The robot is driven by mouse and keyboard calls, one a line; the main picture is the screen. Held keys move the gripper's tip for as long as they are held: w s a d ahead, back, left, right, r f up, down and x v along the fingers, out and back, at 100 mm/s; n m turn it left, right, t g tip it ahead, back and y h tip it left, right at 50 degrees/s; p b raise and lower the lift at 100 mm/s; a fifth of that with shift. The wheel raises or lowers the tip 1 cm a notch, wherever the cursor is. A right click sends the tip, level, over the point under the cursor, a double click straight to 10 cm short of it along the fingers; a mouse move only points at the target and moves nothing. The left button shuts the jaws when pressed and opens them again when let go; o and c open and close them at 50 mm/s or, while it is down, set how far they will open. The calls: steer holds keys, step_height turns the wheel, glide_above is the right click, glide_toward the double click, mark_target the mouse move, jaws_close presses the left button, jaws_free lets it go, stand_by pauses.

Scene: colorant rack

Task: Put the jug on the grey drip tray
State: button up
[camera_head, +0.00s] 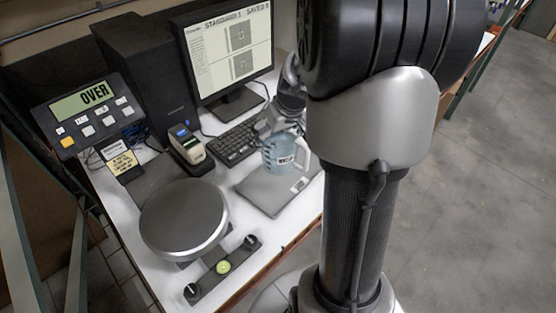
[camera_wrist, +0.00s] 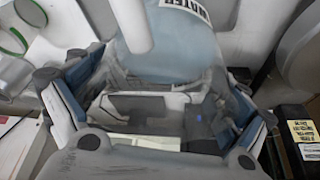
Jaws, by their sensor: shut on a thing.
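The jug (camera_head: 283,155) is a translucent blue vessel with a pale handle and a dark-lettered label. My gripper (camera_head: 285,122) is shut on the upper part of the jug, which looks upright. In the wrist view the jug (camera_wrist: 180,45) lies between the two blue-padded fingers of my gripper (camera_wrist: 160,92). A flat grey plate (camera_head: 264,198), seemingly the drip tray, lies on the white bench below the jug. The jug's base overlaps the plate's far part in the head view. I cannot tell whether they touch.
A round scale pan (camera_head: 185,218) stands left of the plate, with a button bar (camera_head: 222,268) in front. A label printer (camera_head: 187,147), keyboard (camera_head: 235,142) and monitor (camera_head: 228,55) are behind. An indicator reading OVER (camera_head: 85,112) stands far left. My arm hides the right side.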

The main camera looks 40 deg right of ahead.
mark_target(285, 149)
steer(key=shift+f+b, duration=1.45)
steer(key=shift+f, duration=2.85)
steer(key=shift+w+f, duration=0.1)
steer(key=shift+f, duration=0.05)
steer(key=o, duration=1.3)
steer(key=shift+o, duration=0.2)
steer(key=p+v, duration=0.3)
steer(key=v, duration=0.9)
steer(key=shift+s, duration=0.2)
